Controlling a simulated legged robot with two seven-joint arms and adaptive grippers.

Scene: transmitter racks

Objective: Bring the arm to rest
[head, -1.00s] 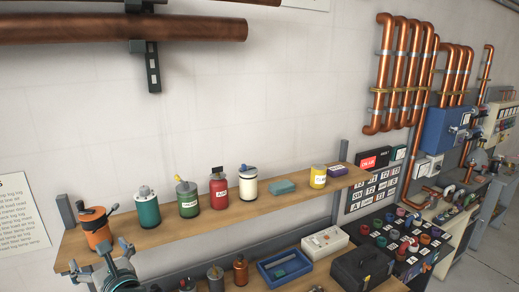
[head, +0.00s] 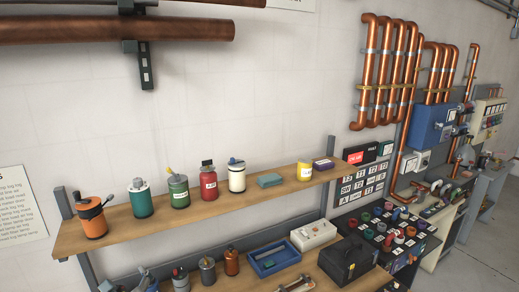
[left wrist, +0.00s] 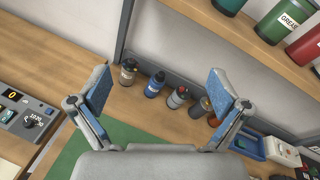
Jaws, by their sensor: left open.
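My left gripper (left wrist: 159,84) shows in the left wrist view, with its two blue-padded fingers spread wide. It is open, with nothing between the fingers. Beyond and below the fingertips stands a row of small canisters, including a blue one (left wrist: 154,84) and a grey one with a red top (left wrist: 177,96). They look apart from the fingers. In the head view I make out no part of the left gripper. My right gripper is in neither view.
The upper wooden shelf (head: 120,226) holds an orange canister (head: 93,222), a teal one (head: 141,203) and several others. Below are a blue tray (head: 273,260) and black toolbox (head: 347,262). A green mat (left wrist: 95,150) and control box (left wrist: 27,117) lie at the wrist view's left.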

